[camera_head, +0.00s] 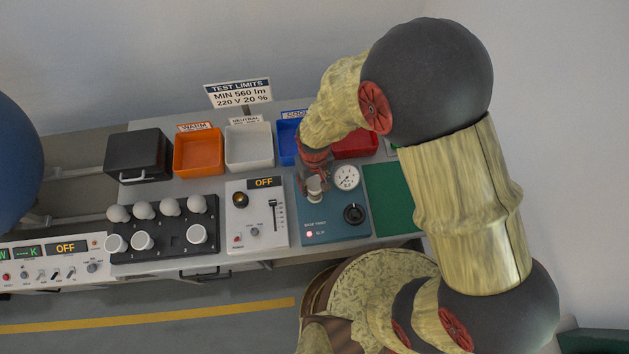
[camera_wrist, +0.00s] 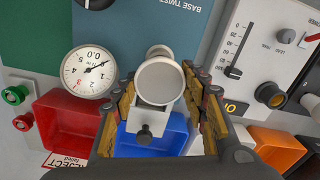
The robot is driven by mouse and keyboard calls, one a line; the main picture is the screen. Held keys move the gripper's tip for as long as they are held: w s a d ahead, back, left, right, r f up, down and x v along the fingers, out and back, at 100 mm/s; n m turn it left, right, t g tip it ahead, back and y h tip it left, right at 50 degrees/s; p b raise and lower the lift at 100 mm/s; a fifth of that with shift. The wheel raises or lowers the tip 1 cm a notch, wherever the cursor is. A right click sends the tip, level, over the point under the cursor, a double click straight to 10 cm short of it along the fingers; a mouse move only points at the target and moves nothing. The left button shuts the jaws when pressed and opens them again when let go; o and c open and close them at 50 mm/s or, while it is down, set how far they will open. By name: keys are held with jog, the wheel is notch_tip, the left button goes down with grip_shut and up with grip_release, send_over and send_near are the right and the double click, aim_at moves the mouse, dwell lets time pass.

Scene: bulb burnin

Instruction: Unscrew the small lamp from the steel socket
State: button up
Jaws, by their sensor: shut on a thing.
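The small lamp (camera_wrist: 160,84), with a round pale face, is between the fingers of my gripper (camera_wrist: 158,100) in the wrist view. My gripper is shut on it. In the head view the lamp (camera_head: 315,184) shows as a pale spot under my gripper (camera_head: 313,178), over the blue base-twist unit (camera_head: 318,222). A short grey cylindrical part (camera_wrist: 159,50) shows behind the lamp's face; I cannot tell whether it is the steel socket or the lamp's neck. The socket is mostly hidden, and the threads are out of sight.
A round gauge (camera_head: 346,177) and a black knob (camera_head: 354,213) are on the blue unit, close to my gripper. Orange (camera_head: 198,153), white (camera_head: 249,147), blue (camera_wrist: 150,142) and red (camera_wrist: 70,128) bins stand behind. A black rack (camera_head: 170,238) with several lamps is at left.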

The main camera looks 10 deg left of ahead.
jog(key=n, duration=0.3)
jog(key=shift+s+n, duration=0.1)
jog(key=shift+n, duration=0.3)
jog(key=n, duration=0.3)
jog(key=shift+n, duration=0.4)
jog(key=n, duration=0.4)
jog(key=shift+s+n, duration=0.15)
jog(key=shift+n, duration=0.25)
jog(key=n, duration=0.3)
jog(key=shift+n, duration=0.3)
jog(key=shift+r, duration=0.1)
jog(key=shift+r+p, duration=0.85)
jog(key=shift+r, duration=0.25)
jog(key=shift+r+p, duration=0.45)
jog(key=shift+r, duration=0.2)
